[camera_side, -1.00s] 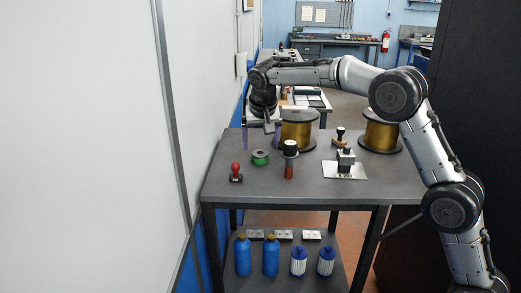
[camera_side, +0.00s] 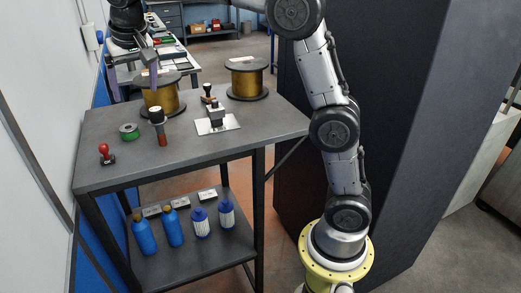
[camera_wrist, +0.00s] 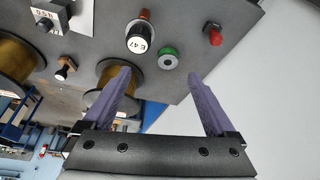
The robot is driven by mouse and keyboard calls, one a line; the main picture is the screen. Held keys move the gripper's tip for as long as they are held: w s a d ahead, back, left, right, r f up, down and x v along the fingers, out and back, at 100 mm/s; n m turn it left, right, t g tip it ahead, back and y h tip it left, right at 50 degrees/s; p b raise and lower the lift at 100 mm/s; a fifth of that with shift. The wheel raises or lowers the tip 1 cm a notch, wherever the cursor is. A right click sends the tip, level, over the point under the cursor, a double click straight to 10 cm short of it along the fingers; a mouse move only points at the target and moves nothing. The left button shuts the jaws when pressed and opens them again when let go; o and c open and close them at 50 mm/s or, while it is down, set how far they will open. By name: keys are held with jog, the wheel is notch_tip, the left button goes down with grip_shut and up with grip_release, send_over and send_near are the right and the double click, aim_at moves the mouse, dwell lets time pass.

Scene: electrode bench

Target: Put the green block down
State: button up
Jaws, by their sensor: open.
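My gripper (camera_wrist: 160,76) is open and empty, its two purple fingers spread wide. No green block shows in it. A small green spool-like ring (camera_wrist: 168,56) with a pale centre lies on the grey table, seen beyond and between the fingertips in the wrist view. In the side view this green ring (camera_side: 129,131) sits on the table's left part, between the red-knobbed stamp and the dark-capped cylinder.
The table (camera_side: 180,160) holds two gold spools (camera_side: 162,97) (camera_side: 247,80), a red-knobbed stamp (camera_side: 106,155), a capped cylinder (camera_side: 158,128), a dark-knobbed stamp (camera_side: 208,94) and a block on a pale plate (camera_side: 230,123). Bottles (camera_side: 144,236) stand below. The front tabletop is clear.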

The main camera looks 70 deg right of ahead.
jog(key=s+n+y, duration=0.1)
jog(key=s+n, duration=0.2)
jog(key=s, duration=1.3)
jog(key=s+f+n+t, duration=0.1)
jog(key=s+f, duration=0.4)
jog(key=s, duration=0.3)
jog(key=s+a+f+n+y, duration=0.1)
jog(key=s+f+n, duration=0.1)
jog(key=s+f, duration=0.3)
jog(key=s, duration=0.3)
jog(key=shift+s+a+t, duration=0.25)
jog(key=shift+s+t, duration=0.15)
